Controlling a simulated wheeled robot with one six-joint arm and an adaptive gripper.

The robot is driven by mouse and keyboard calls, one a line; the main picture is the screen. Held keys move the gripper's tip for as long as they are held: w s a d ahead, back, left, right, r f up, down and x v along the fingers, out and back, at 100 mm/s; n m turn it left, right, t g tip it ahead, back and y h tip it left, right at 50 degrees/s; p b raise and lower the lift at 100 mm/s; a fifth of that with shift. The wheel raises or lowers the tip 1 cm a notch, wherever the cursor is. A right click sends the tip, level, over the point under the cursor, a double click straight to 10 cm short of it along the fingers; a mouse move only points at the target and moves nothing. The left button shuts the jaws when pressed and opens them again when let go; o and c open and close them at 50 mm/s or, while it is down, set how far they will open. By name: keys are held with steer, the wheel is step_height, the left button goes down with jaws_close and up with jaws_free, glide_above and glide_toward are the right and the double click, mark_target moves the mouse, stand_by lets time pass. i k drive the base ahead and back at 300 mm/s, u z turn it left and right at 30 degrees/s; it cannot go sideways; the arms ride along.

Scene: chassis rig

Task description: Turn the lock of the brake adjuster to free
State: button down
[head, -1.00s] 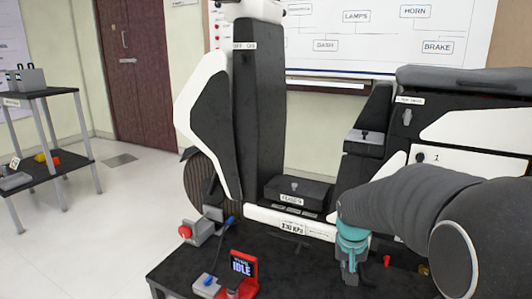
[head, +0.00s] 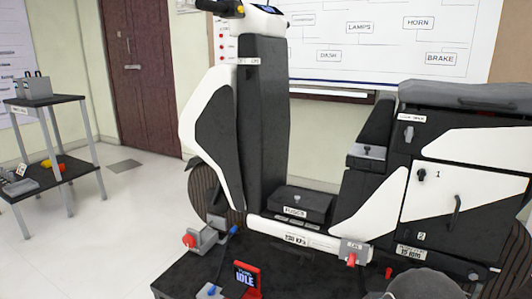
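A black and white scooter (head: 207,130) stands on a dark platform. No label I can read names the brake adjuster, so I cannot tell for certain which part it is. A small grey block (head: 356,245) with a label too small to read and a red piece (head: 351,260) below it sits low on the scooter's side. Another grey fixture (head: 208,240) with a red knob (head: 189,240) stands by the front wheel. My gripper is out of view; only a grey part of my arm shows at the bottom right edge.
A small red stand (head: 247,277) with a screen reading IDLE sits on the platform's front. The fuse box (head: 300,203) and numbered side panel (head: 455,205) are closed. A shelf cart (head: 48,140) stands left, with clear floor between.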

mark_target(388, 271)
steer(key=z, duration=0.75)
steer(key=k, duration=1.15)
steer(key=u, duration=1.3)
steer(key=i, duration=1.6)
steer(key=z, duration=0.85)
steer(key=i, duration=0.4)
steer(key=z, duration=0.45)
